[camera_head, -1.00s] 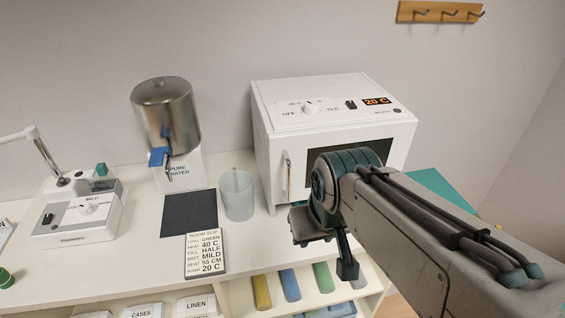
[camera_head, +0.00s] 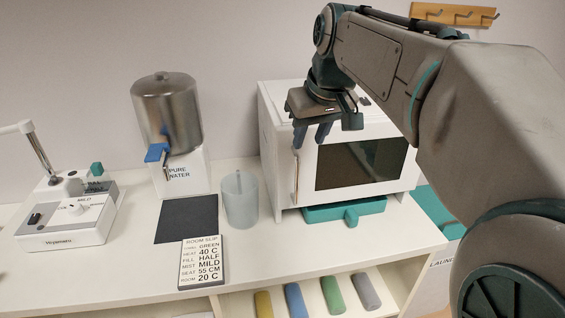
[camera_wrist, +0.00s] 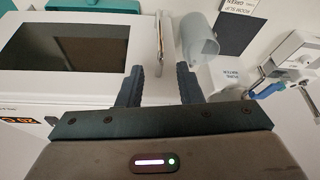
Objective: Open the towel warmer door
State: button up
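The towel warmer (camera_head: 400,185) is a white box on the counter with a dark window (camera_head: 357,165) in its front. Its door looks shut. The upright metal door handle (camera_head: 295,178) is at the left of the front and shows in the wrist view (camera_wrist: 159,45) too. My gripper (camera_head: 311,140) is above and in front of the upper left of the door, pointing down. In the wrist view its two blue fingers (camera_wrist: 159,85) are apart, with the handle lying beyond the gap between them. It holds nothing, and I cannot see it touching the handle.
A clear cup (camera_head: 240,200) stands just left of the warmer, near the handle. A steel water dispenser (camera_head: 168,115), a dark mat (camera_head: 188,219) and a room slip card (camera_head: 202,262) are further left. A teal piece (camera_head: 345,212) lies under the warmer's front. Rolled towels (camera_head: 333,293) sit on a shelf below.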

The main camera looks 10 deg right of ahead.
aim_at(299, 169)
jog(key=x, duration=1.3)
jog(key=shift+s+a, duration=0.1)
jog(key=shift+s, duration=0.05)
grip_shut()
